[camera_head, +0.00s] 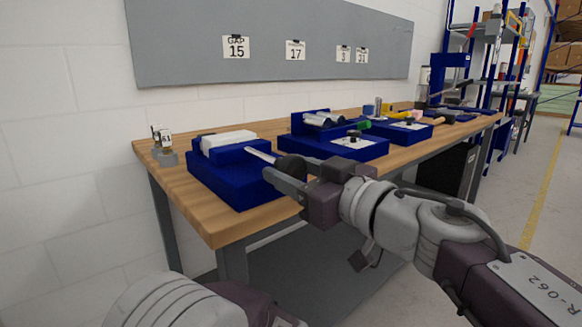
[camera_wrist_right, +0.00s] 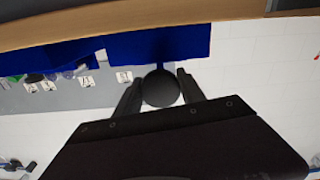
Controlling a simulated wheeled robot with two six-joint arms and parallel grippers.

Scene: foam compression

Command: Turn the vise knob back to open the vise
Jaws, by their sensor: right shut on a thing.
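The blue vise (camera_head: 232,178) stands on the wooden bench near its left end, with a white foam block (camera_head: 228,139) between its jaws. A metal screw (camera_head: 262,155) runs from the vise to a black round knob (camera_head: 290,165). My right gripper (camera_head: 283,175) is at the knob, reaching in from the right. In the right wrist view the knob (camera_wrist_right: 160,88) sits between the two dark fingers (camera_wrist_right: 160,92), and they are shut on it. The blue vise body (camera_wrist_right: 140,46) shows behind it. My left gripper is not in view.
The wooden bench (camera_head: 160,180) carries a small grey stand (camera_head: 164,157) at its left end. Blue fixtures (camera_head: 330,146) stand to the right of the vise, with several tools beyond. A grey board (camera_head: 200,45) with number cards hangs on the wall. The bench's front edge is close below my right gripper.

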